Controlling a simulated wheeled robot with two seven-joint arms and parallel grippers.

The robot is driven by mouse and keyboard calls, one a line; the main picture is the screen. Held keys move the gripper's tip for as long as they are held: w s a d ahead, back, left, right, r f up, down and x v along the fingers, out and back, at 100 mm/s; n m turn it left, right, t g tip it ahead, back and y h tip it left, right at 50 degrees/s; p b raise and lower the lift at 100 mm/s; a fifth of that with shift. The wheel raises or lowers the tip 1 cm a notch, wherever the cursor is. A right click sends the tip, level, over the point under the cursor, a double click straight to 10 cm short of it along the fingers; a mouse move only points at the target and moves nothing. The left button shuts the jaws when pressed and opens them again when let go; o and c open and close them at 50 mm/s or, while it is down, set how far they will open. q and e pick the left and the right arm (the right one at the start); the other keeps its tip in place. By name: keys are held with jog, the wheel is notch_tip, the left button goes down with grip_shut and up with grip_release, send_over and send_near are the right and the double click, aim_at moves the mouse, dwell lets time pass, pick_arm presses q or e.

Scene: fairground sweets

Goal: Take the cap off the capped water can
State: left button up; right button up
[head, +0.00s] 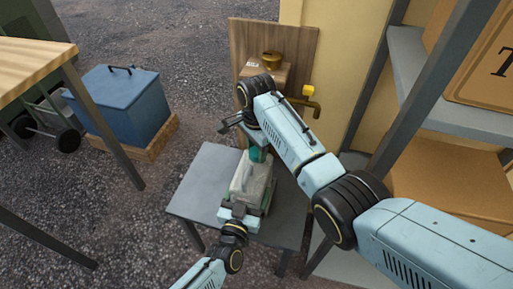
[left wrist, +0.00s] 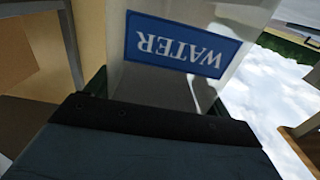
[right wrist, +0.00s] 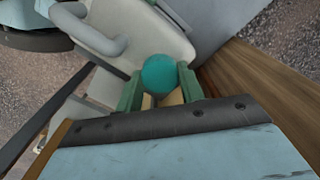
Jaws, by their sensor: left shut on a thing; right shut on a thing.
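The water can (head: 251,184) is a pale, blocky can with a grey handle, standing on a small grey table. In the left wrist view its blue WATER label (left wrist: 180,45) reads upside down. My left gripper (head: 242,208) is shut on the can's body from the near side, with a green finger on each side. The teal cap (right wrist: 159,74) is round and sits between the green fingers of my right gripper (right wrist: 158,88), which is shut on it. In the head view the right gripper is over the can's top. I cannot tell whether the cap still touches the neck.
The grey table (head: 205,185) has bare room left of the can. Grey shelving (head: 425,80) rises at the right. A blue box (head: 120,105) and a wooden-topped table (head: 30,62) are at the left.

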jog(key=n, duration=1.2)
jog(key=o, duration=1.1)
jog(key=shift+r, duration=0.15)
